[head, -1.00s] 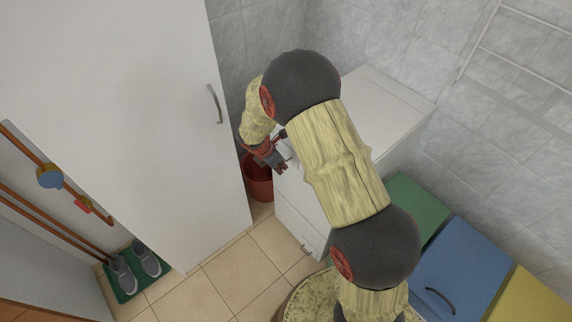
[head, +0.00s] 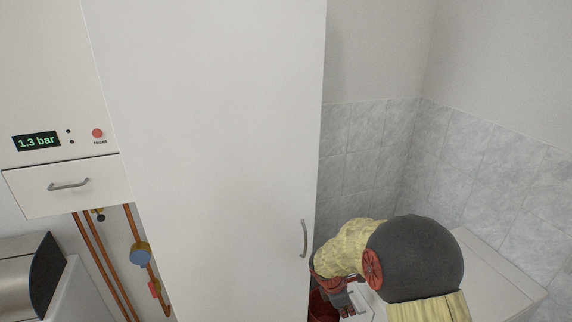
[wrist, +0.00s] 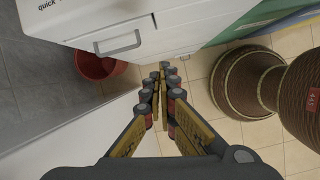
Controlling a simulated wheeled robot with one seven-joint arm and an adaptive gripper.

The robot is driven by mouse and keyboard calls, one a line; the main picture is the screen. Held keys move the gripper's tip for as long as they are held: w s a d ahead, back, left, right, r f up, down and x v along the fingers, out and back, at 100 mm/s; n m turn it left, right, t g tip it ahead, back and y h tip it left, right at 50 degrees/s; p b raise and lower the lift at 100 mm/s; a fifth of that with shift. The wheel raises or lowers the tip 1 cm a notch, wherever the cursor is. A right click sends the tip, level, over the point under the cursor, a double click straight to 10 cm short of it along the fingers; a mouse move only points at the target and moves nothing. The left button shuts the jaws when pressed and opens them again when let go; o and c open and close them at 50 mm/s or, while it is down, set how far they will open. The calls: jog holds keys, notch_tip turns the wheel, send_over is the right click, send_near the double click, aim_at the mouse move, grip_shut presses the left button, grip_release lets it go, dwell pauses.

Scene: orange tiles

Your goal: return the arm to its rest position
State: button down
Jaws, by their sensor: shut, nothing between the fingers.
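My gripper (head: 342,302) is low in the head view, right of the tall white cabinet and in front of the low white unit (head: 500,275). My arm's dark joint and pale link partly hide that unit. In the wrist view my gripper (wrist: 163,72) points away from the camera, its fingers together at the tips with nothing between them. The tips are over the tiled floor, just below the low white unit's front edge in the picture, and no contact can be made out.
The tall white cabinet (head: 225,150) stands shut close left of my gripper, its handle (head: 304,238) near my arm. A red bucket (wrist: 100,66) stands beside the low unit. A boiler panel reading 1.3 bar (head: 37,141) and copper pipes (head: 95,255) are at left.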

jog(key=s+r+m+g, duration=0.2)
jog(key=s+r+m, duration=0.3)
jog(key=s+m, duration=0.45)
jog(key=s+a+r+m+t+y, duration=0.1)
jog(key=s+r+m+t+y, duration=0.1)
jog(key=s+r+m, duration=0.3)
jog(key=s+a+r+m+t+y, duration=0.1)
jog(key=s+r+m+t, duration=0.3)
jog(key=s+r, duration=0.9)
notch_tip(320, 180, up, 7)
jog(key=shift+r+m+t+y, duration=0.1)
jog(key=shift+m+t+y, duration=0.25)
jog(key=shift+y, duration=0.15)
